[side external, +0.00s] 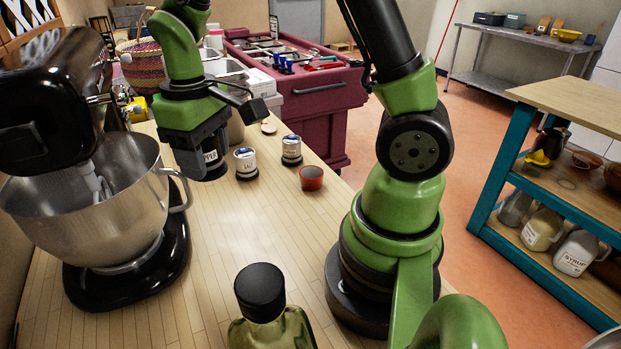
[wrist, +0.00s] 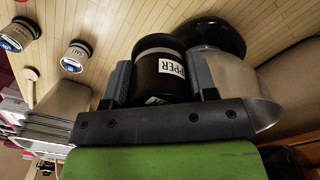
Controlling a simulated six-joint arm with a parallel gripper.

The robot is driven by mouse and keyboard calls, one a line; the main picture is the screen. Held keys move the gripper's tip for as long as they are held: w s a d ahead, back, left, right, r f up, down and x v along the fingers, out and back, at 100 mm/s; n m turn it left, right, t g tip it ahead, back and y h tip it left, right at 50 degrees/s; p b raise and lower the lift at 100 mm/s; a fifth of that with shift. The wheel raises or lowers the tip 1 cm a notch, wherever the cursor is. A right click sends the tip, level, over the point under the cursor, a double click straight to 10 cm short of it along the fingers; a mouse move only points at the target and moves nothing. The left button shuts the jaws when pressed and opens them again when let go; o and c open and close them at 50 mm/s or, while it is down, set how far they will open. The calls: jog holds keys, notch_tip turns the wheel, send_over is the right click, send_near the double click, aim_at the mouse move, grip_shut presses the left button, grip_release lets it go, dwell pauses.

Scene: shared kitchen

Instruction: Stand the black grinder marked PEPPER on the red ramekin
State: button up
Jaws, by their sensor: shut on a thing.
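The black grinder marked PEPPER (side external: 210,157) is held between the jaws of my gripper (side external: 204,150), left of the middle of the counter in the side view. In the wrist view the grinder (wrist: 160,52) sits between the two fingers, its white label partly cut off by the gripper body. Its height above the counter is hard to tell. The red ramekin (side external: 311,178) stands on the counter to the right, near the edge and apart from the grinder.
A stand mixer with a steel bowl (side external: 95,205) is close on the left. A dark-capped bottle (side external: 262,300) is in front. The middle of the wooden counter is clear.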

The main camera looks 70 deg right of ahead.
jog(key=s+d+f+m, duration=0.1)
jog(key=d+f+m, duration=0.15)
jog(key=d, duration=0.45)
jog(key=s+d+f+m, duration=0.1)
jog(key=d+m, duration=0.2)
jog(key=d, duration=0.3)
jog(key=m, duration=0.4)
send_over(311, 177)
jog(key=a, duration=0.2)
notch_tip(311, 177, down, 4)
jog(key=shift+s+f, duration=0.2)
jog(key=shift+f, duration=1.15)
jog(key=shift+s+f, duration=0.15)
jog(key=shift+f, duration=1.15)
jog(key=shift+f, duration=0.6)
jog(key=o, duration=0.8)
jog(key=shift+a, duration=0.1)
